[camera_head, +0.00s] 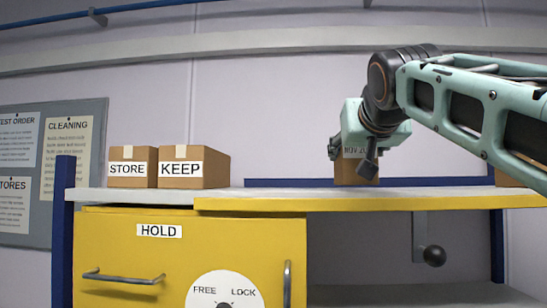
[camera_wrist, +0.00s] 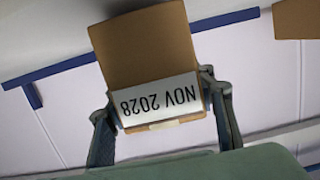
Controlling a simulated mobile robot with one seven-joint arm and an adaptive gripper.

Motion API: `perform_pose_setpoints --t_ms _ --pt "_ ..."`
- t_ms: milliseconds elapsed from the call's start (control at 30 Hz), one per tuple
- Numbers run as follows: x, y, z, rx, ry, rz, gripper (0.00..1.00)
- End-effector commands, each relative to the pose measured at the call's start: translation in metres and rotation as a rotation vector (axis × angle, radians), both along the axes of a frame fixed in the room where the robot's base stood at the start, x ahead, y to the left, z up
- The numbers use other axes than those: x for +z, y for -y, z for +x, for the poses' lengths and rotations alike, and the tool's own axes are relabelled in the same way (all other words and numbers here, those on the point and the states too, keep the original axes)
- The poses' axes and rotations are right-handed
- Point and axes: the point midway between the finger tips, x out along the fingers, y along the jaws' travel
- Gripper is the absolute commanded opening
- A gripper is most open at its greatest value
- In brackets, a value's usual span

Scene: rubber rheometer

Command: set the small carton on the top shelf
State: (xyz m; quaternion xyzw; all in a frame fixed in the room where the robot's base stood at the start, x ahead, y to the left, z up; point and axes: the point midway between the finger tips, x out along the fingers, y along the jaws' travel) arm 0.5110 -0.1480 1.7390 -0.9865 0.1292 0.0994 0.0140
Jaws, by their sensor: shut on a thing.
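A small brown carton (camera_head: 352,172) with a white label is between the fingers of my gripper (camera_head: 356,158), right of centre over the top shelf (camera_head: 420,197). In the head view its bottom is at the shelf's surface; I cannot tell if it touches. In the wrist view the carton (camera_wrist: 145,45) shows a label reading NOV 2028, upside down. My gripper (camera_wrist: 165,115) is shut on it, one finger on each side. The gripper partly hides the carton in the head view.
Cartons labelled STORE (camera_head: 133,155) and KEEP (camera_head: 208,155) stand on the shelf's left part. Another carton (camera_head: 507,178) is at the far right, partly hidden by my arm. The shelf between KEEP and my gripper is clear. Below are a yellow HOLD door (camera_head: 150,260) and a black knob (camera_head: 434,256).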

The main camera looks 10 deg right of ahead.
Motion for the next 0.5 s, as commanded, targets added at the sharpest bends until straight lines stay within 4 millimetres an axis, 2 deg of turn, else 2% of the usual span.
perform_pose_setpoints --t_ms 500 --pt "-0.0106 -0.0006 -0.0008 0.001 0.005 -0.001 0.12"
